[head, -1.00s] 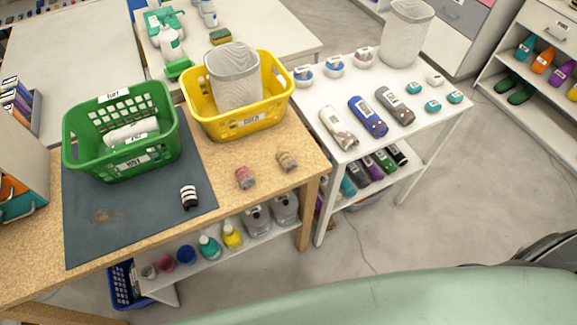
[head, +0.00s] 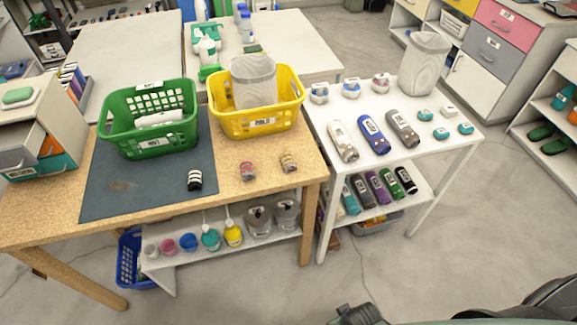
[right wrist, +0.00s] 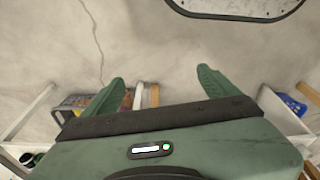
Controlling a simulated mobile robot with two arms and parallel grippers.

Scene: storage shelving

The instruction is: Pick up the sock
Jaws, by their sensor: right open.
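Three small rolled bundles that look like socks lie on the wooden table in the head view. A black-and-white striped sock (head: 195,180) is on the dark grey mat (head: 115,197), near its right edge. A pink-and-grey bundle (head: 248,171) and a tan-and-grey bundle (head: 288,162) lie on bare wood to its right. My right gripper (right wrist: 161,76) is open and empty in the right wrist view, over the floor, with no sock between its fingers. My left gripper is not in view.
A green basket (head: 150,143) and a yellow basket (head: 262,123) stand behind the bundles. A white table (head: 440,150) with bottles adjoins on the right. A lower shelf (head: 205,247) holds several containers. Open floor lies in front.

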